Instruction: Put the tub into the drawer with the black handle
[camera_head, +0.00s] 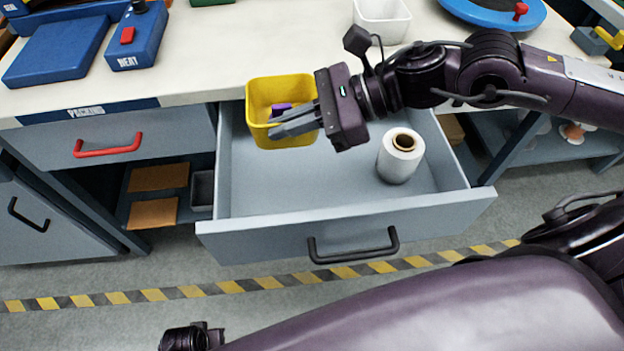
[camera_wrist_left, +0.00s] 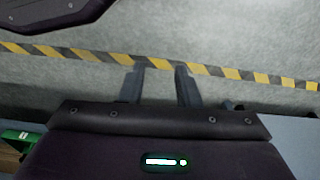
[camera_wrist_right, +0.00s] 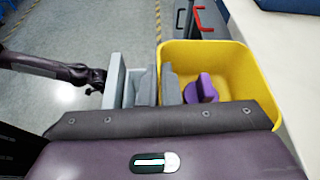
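The yellow tub (camera_head: 256,108) is at the back left of the open drawer, with a purple item (camera_head: 281,109) inside. The drawer (camera_head: 335,185) has a black handle (camera_head: 353,246) on its front. My right gripper (camera_head: 294,122) reaches in from the right and straddles the tub's near wall. In the right wrist view, one finger is inside the tub (camera_wrist_right: 235,75) and one outside, close together on the wall. I cannot tell whether the tub's bottom touches the drawer floor. My left gripper (camera_wrist_left: 158,85) is open and empty, over the floor in front of the drawer.
A white roll (camera_head: 399,160) stands in the drawer's right half. The closed drawer with a red handle (camera_head: 107,146) is at the left. The worktop (camera_head: 235,50) above holds a white bin (camera_head: 382,20), a blue device (camera_head: 137,35) and a blue disc (camera_head: 490,12).

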